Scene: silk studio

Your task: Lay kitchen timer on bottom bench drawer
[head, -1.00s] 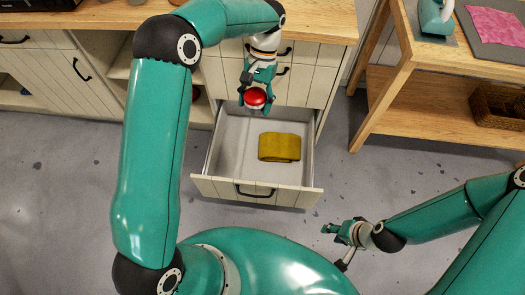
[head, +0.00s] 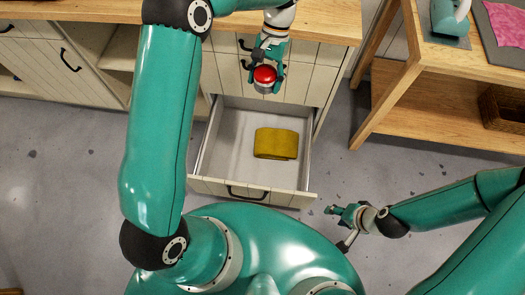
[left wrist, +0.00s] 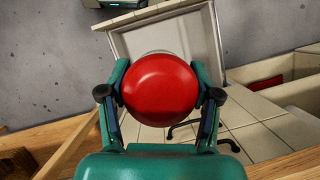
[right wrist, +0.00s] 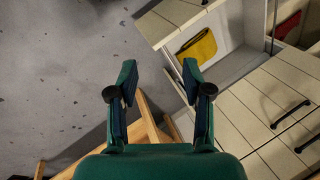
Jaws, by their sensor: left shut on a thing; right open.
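The kitchen timer (head: 264,75) has a round red top and a paler base. My left gripper (head: 266,70) is shut on it, in front of the upper drawer fronts and beyond the back of the open drawer. In the left wrist view the red timer (left wrist: 160,90) sits between both fingers. The open bottom bench drawer (head: 228,140) is pulled out, and a folded mustard cloth (head: 276,143) lies in it. My right gripper (head: 335,210) is open and empty, right of the drawer's front; its fingers also show in the right wrist view (right wrist: 157,85).
The wooden bench top (head: 330,20) lies above the drawers. A wooden table (head: 425,95) with a basket (head: 503,108) on its shelf stands to the right. The drawer floor left of the cloth is clear.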

